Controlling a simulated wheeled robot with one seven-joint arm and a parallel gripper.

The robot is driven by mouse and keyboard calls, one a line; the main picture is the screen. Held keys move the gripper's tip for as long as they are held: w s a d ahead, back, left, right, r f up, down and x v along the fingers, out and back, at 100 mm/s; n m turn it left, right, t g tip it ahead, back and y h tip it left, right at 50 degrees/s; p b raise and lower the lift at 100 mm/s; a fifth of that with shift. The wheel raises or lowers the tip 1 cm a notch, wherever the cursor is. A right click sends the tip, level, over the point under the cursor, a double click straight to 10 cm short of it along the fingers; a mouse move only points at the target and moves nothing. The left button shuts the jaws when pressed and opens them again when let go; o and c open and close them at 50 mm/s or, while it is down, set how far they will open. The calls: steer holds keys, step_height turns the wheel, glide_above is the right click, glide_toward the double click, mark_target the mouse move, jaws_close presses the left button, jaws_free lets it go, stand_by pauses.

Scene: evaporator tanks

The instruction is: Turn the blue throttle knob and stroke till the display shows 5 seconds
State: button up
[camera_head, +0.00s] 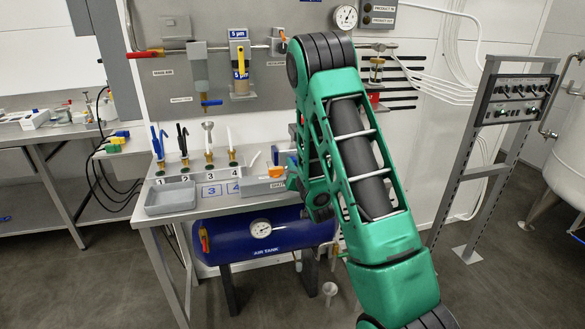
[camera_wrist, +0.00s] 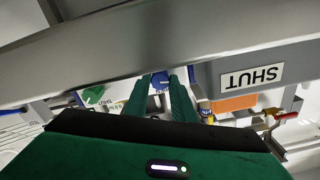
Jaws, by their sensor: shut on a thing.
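The blue throttle knob (camera_wrist: 160,78) shows in the wrist view between the two green fingertips of my gripper (camera_wrist: 161,83). The fingers are shut on it, partly under the edge of a grey bar that crosses the view. In the head view my green arm covers the gripper and the knob.
A grey box with a SHUT label (camera_wrist: 252,77) is close on the right in the wrist view. In the head view, a grey tray (camera_head: 170,199) and several upright valves stand on the bench. The blue air tank (camera_head: 235,243) hangs below, and a control panel (camera_head: 515,100) stands right.

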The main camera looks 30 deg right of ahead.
steer(key=shift+a+m, duration=0.1)
steer(key=shift+m, duration=0.4)
steer(key=o, duration=1.1)
steer(key=shift+c, duration=0.2)
